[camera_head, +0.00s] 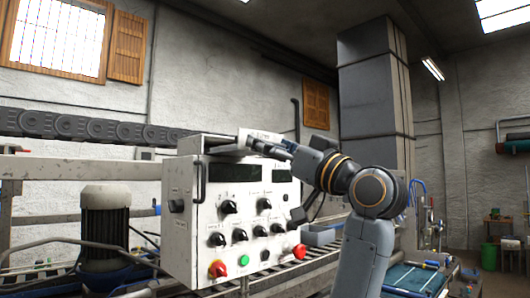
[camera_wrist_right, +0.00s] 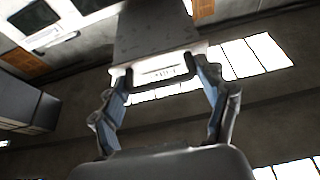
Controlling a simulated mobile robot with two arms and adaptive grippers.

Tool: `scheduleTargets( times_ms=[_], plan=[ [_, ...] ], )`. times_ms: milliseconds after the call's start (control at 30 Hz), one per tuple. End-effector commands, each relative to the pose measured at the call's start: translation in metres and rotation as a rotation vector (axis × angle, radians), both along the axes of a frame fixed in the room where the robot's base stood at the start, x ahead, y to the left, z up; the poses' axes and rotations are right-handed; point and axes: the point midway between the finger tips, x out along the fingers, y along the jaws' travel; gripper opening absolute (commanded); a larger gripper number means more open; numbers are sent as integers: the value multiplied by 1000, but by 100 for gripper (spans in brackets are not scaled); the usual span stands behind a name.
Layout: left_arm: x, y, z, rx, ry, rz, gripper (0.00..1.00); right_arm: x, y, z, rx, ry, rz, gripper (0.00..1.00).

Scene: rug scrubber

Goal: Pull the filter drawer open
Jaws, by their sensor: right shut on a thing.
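The white control box (camera_head: 222,215) stands in the middle of the head view, with knobs and buttons on its front. The filter drawer (camera_head: 225,150) juts out from the top of that front. In the right wrist view, the drawer (camera_wrist_right: 155,30) shows a grey body and a white front plate with a label and a dark handle (camera_wrist_right: 152,79). My right gripper (camera_head: 268,147) is at the drawer's front. In the wrist view, my right gripper (camera_wrist_right: 158,82) has its fingers at both sides of the handle, shut on it. My left gripper is not in view.
A red knob (camera_head: 217,269) and a red button (camera_head: 299,251) stick out low on the box. A grey motor (camera_head: 105,225) stands to the left. A roller conveyor (camera_head: 275,280) runs below the box. A grey column (camera_head: 375,100) rises behind my right arm.

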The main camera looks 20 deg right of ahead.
Motion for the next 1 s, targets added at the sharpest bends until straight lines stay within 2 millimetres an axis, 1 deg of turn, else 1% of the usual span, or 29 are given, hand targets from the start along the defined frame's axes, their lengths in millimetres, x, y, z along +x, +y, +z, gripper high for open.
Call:
scheduleTargets(
  times_ms=[133, 167, 200, 500, 633, 767, 1000],
  plan=[
    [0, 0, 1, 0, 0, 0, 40, 0, -2, 1, 2, -1, -6, 18],
    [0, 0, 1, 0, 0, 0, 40, 0, -2, 1, 2, -1, -6, 80],
    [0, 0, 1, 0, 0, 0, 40, 0, -2, 1, 2, -1, -6, 85],
    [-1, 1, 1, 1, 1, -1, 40, 1, -1, 0, 1, 0, -3, 85],
    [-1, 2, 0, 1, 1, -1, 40, -5, -4, -3, 1, 1, -4, 85],
    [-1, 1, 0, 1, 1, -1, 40, -23, -11, -10, -1, -1, -7, 85],
    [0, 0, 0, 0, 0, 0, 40, -69, -28, -30, 0, -2, -10, 85]
  ],
)
